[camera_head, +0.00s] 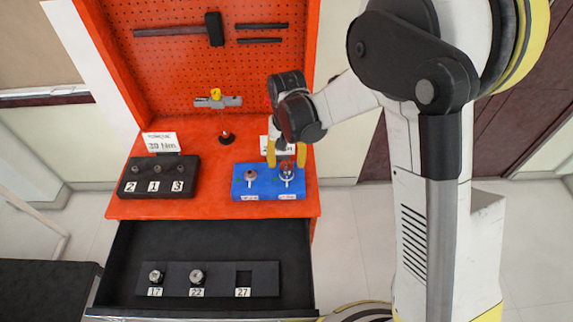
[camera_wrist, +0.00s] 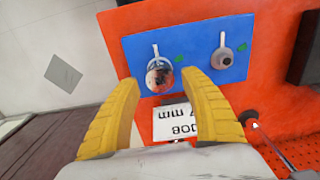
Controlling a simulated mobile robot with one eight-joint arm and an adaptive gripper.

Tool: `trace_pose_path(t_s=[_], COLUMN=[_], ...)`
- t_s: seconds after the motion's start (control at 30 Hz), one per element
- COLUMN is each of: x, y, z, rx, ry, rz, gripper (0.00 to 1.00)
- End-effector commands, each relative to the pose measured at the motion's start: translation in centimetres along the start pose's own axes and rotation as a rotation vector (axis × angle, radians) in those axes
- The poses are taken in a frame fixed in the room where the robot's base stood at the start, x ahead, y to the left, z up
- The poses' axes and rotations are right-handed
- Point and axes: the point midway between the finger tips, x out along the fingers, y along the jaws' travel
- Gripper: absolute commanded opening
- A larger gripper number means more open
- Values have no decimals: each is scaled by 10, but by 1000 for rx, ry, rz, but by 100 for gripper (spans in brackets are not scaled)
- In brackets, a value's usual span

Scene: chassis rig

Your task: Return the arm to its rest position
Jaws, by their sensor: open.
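My gripper (camera_head: 287,155) is open, its yellow fingers pointing down over the right part of the blue plate (camera_head: 239,190) on the red bench. In the wrist view the open fingertips (camera_wrist: 148,77) appear on either side of a shiny round metal piece (camera_wrist: 160,79) on the blue plate (camera_wrist: 190,44). Nothing is visibly gripped. I cannot tell exactly how far the fingertips are from that piece. A smaller round piece (camera_wrist: 223,61) stands apart beside it. My arm reaches in from the right of the head view.
A black block (camera_head: 157,178) labelled 2, 1, 3 stands on the bench's left. An open drawer (camera_head: 215,235) holds a tray with pieces at 17 and 22; slot 27 (camera_head: 243,278) is empty. A red pegboard (camera_head: 170,70) with hanging tools rises behind. A label card (camera_wrist: 176,121) stands near the plate.

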Motion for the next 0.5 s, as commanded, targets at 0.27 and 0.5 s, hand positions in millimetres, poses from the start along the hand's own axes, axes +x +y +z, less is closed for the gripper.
trace_pose_path(t_s=[0.27,0.5], x=[-63,-95], y=[0,0], z=[0,0], rx=[0,0], ry=[0,0], rz=[0,0], gripper=[53,53])
